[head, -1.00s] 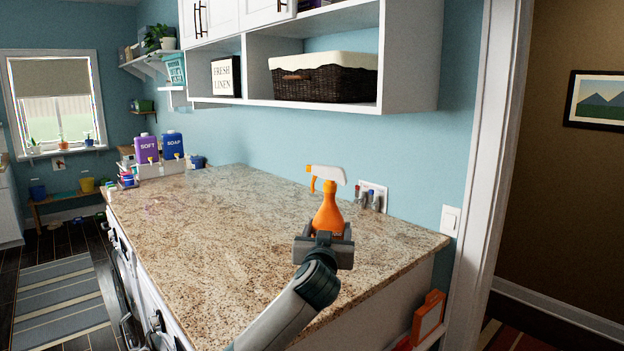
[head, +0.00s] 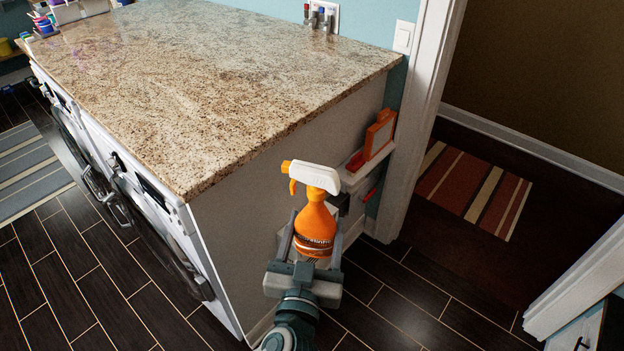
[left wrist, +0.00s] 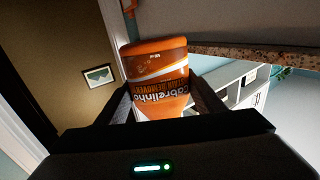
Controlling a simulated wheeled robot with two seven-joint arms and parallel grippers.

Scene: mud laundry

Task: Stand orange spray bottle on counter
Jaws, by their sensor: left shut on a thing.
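The orange spray bottle (head: 316,225) with a white and orange trigger head is upright in the head view, in front of the end panel of the counter (head: 200,80). My left gripper (head: 312,240) is shut on the bottle's lower body. It holds the bottle beside the counter's near right corner, apart from the countertop. In the left wrist view the bottle (left wrist: 157,80) sits between the two fingers with its label upside down. The counter's speckled edge (left wrist: 250,57) also shows there. My right gripper is not in view.
The countertop is mostly bare, with wall taps (head: 318,18) at its back. A small wall shelf (head: 365,165) with an orange item stands close behind the bottle. Washing machines (head: 130,200) line the counter's front. A doorway with a striped rug (head: 475,190) is at right.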

